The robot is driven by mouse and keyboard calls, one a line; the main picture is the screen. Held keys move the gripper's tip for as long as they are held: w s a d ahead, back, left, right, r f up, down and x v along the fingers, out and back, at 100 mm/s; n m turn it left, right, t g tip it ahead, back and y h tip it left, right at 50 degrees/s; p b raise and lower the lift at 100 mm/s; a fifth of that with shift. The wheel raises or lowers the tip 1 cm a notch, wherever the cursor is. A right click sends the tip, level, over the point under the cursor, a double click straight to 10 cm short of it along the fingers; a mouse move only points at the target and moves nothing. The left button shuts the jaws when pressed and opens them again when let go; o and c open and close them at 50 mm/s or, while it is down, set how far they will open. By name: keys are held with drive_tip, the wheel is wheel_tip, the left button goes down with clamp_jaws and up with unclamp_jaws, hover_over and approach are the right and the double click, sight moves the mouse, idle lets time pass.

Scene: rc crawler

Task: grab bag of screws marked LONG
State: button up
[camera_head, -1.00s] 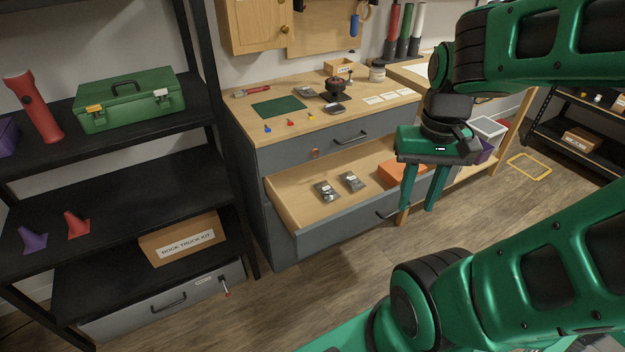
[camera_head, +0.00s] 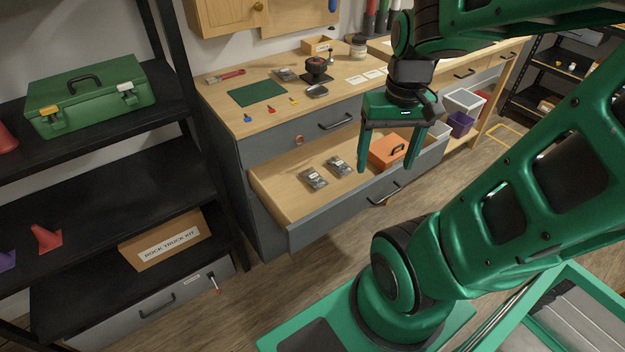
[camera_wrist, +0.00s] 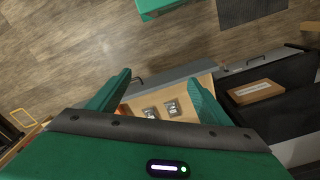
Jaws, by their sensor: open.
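Two small grey bags of screws lie side by side in the open drawer (camera_head: 270,192). One bag (camera_head: 314,178) is nearer the drawer's left front, and the other bag (camera_head: 339,165) is to its right. Their labels are too small to read, so I cannot tell which is marked LONG. In the wrist view the bags (camera_wrist: 172,108) (camera_wrist: 150,113) show between my fingers, well beyond them. My gripper (camera_head: 384,168) is open and empty, pointing down, above and to the right of the bags in the head view, in front of the orange box.
An orange box (camera_head: 388,151) lies in the drawer right of the bags. The workbench top (camera_head: 215,100) above holds a green mat (camera_head: 257,92) and small parts. Black shelves (camera_head: 110,205) stand at left with a green toolbox (camera_head: 90,95). The drawer's left part is bare.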

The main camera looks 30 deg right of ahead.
drive_tip(key=w+d+f+n+t, duration=0.1)
drive_tip(key=w+f+n, duration=0.1)
drive_tip(key=w+f, duration=0.35)
drive_tip(key=w+d+f+n+t, duration=0.1)
drive_tip(key=w+d+f, duration=0.15)
drive_tip(key=w, duration=0.65)
drive_tip(key=n+t, duration=0.2)
drive_tip(key=n, duration=0.1)
approach(314, 176)
drive_tip(key=shift+x, duration=4.5)
drive_tip(key=c, duration=1.2)
